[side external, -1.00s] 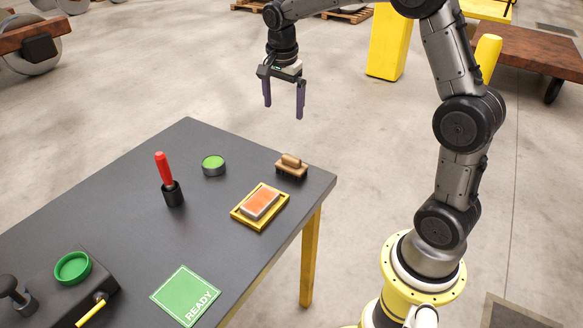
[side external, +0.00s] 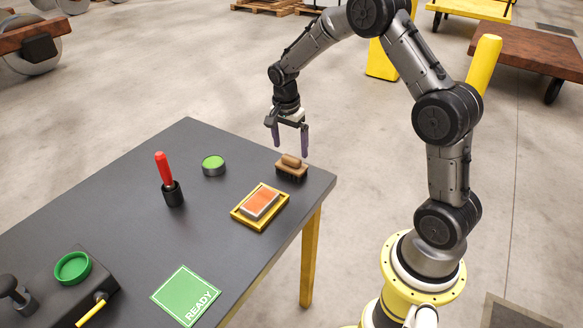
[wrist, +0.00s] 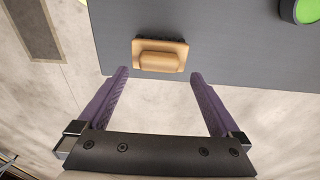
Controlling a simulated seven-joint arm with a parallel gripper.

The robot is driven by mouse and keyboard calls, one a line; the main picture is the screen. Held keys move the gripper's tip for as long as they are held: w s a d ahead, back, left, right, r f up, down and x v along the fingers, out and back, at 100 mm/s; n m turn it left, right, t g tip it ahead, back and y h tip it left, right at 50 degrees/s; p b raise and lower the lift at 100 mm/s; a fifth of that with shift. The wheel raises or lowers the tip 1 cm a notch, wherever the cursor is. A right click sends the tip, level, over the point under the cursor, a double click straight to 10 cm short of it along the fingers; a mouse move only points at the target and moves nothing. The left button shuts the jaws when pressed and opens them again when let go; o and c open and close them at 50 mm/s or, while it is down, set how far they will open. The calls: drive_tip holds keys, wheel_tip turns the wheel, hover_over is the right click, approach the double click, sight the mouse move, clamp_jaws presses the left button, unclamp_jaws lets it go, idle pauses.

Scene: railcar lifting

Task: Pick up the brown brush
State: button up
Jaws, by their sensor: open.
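The brown brush (side external: 291,168) sits near the far right corner of the dark table, bristles down, with a rounded handle on top. My gripper (side external: 290,152) is open and empty, just above the brush in the side view. In the wrist view, the brush (wrist: 160,56) lies ahead of the open purple fingers (wrist: 160,75), close to the table edge and roughly centred between them. The fingers appear apart from the brush.
The dark table (side external: 120,190) also holds a green-topped tin (side external: 213,165), a red-handled tool in a black holder (side external: 168,182), and an orange block in a yellow tray (side external: 236,213). A green READY card (side external: 186,295) lies nearer the front.

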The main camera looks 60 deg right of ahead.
sight(291, 157)
wheel_tip(291, 157, down, 4)
drive_tip(key=shift+s+d+f, duration=0.1)
drive_tip(key=shift+c, duration=0.3)
drive_tip(key=c, duration=1.3)
drive_tip(key=shift+c, duration=0.2)
